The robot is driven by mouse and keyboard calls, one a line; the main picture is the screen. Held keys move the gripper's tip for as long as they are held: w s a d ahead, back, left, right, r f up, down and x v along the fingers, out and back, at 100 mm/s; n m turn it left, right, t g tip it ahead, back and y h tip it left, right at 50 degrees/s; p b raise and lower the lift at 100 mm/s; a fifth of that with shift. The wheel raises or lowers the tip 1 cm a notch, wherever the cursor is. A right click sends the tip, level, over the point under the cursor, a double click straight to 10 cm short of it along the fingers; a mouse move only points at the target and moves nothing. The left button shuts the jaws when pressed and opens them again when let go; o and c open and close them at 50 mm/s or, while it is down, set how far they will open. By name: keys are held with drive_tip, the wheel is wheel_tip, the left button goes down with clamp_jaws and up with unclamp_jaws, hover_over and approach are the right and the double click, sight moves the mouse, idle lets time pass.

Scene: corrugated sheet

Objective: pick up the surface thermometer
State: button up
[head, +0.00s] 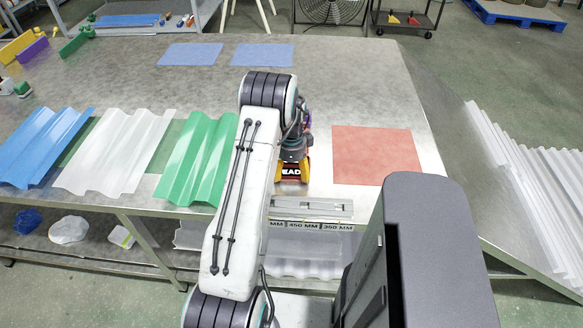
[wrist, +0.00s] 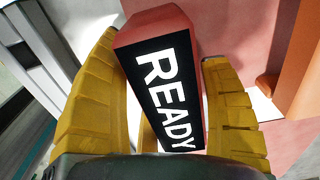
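A red block with a black face lettered READY (wrist: 165,85), probably the surface thermometer, is between the yellow fingers of my gripper (wrist: 162,55) in the wrist view. It is tilted a little against the fingers, and both fingers lie close along its sides. Whether they press on it cannot be told. In the head view my gripper (head: 291,172) is low near the front edge of the table, and part of the block's lettered face (head: 291,171) shows between the fingers. My arm hides the area to its left.
A red mat (head: 377,155) lies right of the gripper on the grey metal table (head: 340,85). Green (head: 192,158), clear (head: 118,150) and blue (head: 42,148) corrugated sheets lie left. A labelled metal strip (head: 312,209) is at the front edge. An orange object (wrist: 297,65) stands close right in the wrist view.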

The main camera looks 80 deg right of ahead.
drive_tip(key=c, duration=1)
drive_tip(key=shift+r, duration=0.1)
